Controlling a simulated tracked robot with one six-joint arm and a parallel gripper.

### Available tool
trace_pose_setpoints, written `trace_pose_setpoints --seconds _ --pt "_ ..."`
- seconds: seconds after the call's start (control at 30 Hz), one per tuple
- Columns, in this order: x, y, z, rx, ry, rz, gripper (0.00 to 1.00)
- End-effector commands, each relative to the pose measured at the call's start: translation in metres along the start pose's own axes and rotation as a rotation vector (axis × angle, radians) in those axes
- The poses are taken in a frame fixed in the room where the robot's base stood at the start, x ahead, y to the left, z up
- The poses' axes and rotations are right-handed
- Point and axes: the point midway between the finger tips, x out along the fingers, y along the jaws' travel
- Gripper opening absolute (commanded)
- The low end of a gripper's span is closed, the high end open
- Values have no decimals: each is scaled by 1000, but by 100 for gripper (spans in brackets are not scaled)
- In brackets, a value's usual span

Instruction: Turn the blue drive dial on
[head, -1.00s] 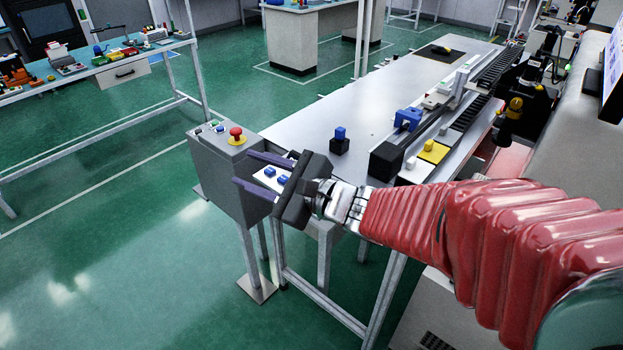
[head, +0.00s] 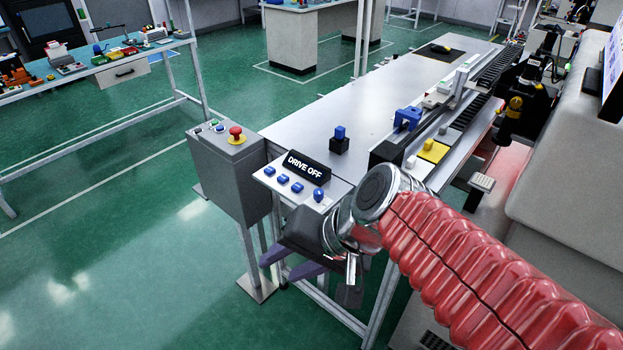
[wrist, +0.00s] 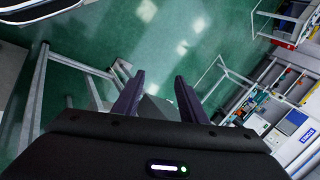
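A pale panel (head: 262,177) at the near left corner of the long table carries a row of small blue knobs (head: 283,179). The rightmost blue knob (head: 318,195) looks taller and rounder; I cannot tell for sure which is the drive dial. A black sign (head: 307,167) behind them reads "DRIVE OFF". My gripper (head: 280,264) is below and in front of the panel, apart from the knobs, fingers pointing left. In the wrist view its two dark purple fingers (wrist: 158,95) are spread with nothing held between them. The knobs are not seen there.
A grey control box (head: 228,170) with a red button (head: 236,134) stands on a post left of the panel. A black block with a blue top (head: 340,134) stands on the table (head: 310,125) behind the sign. Green floor is free at the left.

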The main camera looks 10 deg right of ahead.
Motion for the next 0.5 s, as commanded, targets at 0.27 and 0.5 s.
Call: trace_pose_setpoints --seconds 0.27,0.5 --pt "-38 52 -15 -318 122 268 38" --pt "-70 79 -32 -491 200 439 38"
